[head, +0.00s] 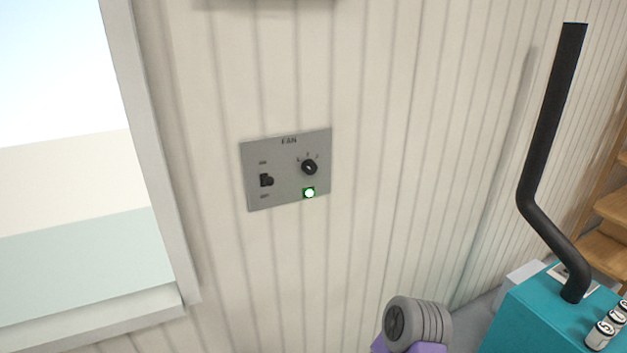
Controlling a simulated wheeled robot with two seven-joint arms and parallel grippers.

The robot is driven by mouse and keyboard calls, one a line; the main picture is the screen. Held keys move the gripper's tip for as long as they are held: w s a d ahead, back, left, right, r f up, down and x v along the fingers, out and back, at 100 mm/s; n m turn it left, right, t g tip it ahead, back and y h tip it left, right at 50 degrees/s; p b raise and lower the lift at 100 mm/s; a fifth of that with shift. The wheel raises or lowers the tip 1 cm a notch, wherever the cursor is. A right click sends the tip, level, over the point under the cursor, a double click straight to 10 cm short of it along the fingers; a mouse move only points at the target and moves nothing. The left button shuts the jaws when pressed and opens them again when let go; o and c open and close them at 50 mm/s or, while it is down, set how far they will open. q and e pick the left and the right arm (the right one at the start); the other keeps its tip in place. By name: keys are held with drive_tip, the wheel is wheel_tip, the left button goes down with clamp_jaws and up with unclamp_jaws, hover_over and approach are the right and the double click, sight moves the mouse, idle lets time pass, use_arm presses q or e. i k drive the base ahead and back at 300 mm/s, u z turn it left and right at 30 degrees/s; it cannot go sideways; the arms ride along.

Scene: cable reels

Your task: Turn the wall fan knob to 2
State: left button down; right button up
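A grey wall panel (280,192) marked FAN is fixed to the ribbed cream wall in the head view. Its round black fan knob (309,167) sits at the panel's right, with small marks in an arc above it. The marks and the knob's pointer are too small to read surely. A black toggle switch (266,180) is at the panel's left, between two small labels. A green lamp (309,193) glows below the knob. Nothing touches the knob. Neither of my grippers is in view.
A pale window frame (150,150) stands left of the panel. At the lower right is a teal machine (535,315) with a bent black lever (545,130) and several numbered dials. Wooden shelves (610,230) are at the far right. The wall around the panel is clear.

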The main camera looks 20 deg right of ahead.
sight(308, 166)
drive_tip(key=u, duration=0.7)
drive_tip(key=i, duration=0.65)
drive_tip(key=z, duration=1.1)
